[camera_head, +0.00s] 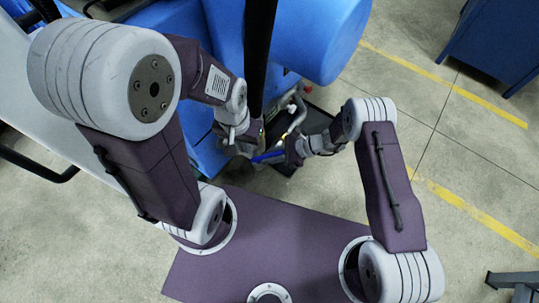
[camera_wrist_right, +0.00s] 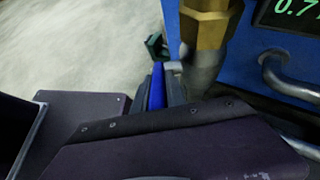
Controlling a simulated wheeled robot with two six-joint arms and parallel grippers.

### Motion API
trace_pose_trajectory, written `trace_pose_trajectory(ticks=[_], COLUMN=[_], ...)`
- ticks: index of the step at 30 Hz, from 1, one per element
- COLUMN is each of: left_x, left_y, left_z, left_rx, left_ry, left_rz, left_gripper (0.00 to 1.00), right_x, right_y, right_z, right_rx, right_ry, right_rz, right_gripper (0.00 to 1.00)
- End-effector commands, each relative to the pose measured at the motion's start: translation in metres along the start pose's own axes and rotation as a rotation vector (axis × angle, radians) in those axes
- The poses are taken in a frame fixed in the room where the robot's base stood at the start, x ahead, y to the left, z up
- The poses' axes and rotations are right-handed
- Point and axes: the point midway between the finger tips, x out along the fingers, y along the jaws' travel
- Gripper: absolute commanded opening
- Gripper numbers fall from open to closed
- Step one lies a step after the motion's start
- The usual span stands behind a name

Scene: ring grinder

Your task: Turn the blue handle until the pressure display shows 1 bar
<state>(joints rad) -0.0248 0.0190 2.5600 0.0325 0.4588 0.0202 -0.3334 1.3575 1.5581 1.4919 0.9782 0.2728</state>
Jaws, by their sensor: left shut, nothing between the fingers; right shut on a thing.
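The blue handle (camera_wrist_right: 157,85) is a narrow bar between the fingers of my right gripper (camera_wrist_right: 163,88), which is shut on it. In the head view the handle (camera_head: 268,158) shows as a short blue strip beside my right gripper (camera_head: 278,157). The pressure display (camera_wrist_right: 298,10) is at the top right of the wrist view. Its green digits begin with 0.7; the rest is cut off. My left gripper (camera_head: 240,145) is shut and empty, close to the left end of the handle; its fingertips are small and partly hidden.
A brass fitting (camera_wrist_right: 207,30) above a grey pipe stands just right of the handle. A bent metal pipe (camera_wrist_right: 285,80) runs along the blue machine panel (camera_wrist_right: 250,65). A large blue machine body (camera_head: 315,35) rises beyond the grippers. Concrete floor (camera_head: 440,130) is open at right.

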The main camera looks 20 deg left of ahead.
Motion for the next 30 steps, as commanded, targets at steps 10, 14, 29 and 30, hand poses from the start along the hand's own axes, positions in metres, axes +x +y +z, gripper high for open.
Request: trace_pose_trajectory(ticks=[10,14,29,30], left_x=[0.000,0.000,-0.025,-0.027], left_y=[0.000,0.000,0.001,0.001], left_z=[0.000,0.000,-0.003,-0.003], left_rx=[0.000,0.000,0.000,0.000], left_ry=[0.000,0.000,0.000,0.000], left_rz=[0.000,0.000,0.000,0.000], left_gripper=[0.00,0.00,0.00,0.00], right_x=[0.000,0.000,-0.053,-0.061], right_y=[0.000,0.000,-0.001,-0.001], right_z=[-0.001,-0.001,0.004,0.003], right_rx=[0.001,0.000,0.002,0.002], right_ry=[0.002,0.002,0.001,0.001], right_rz=[-0.001,0.000,-0.005,-0.005], right_gripper=[0.22,0.38,0.38,0.38])
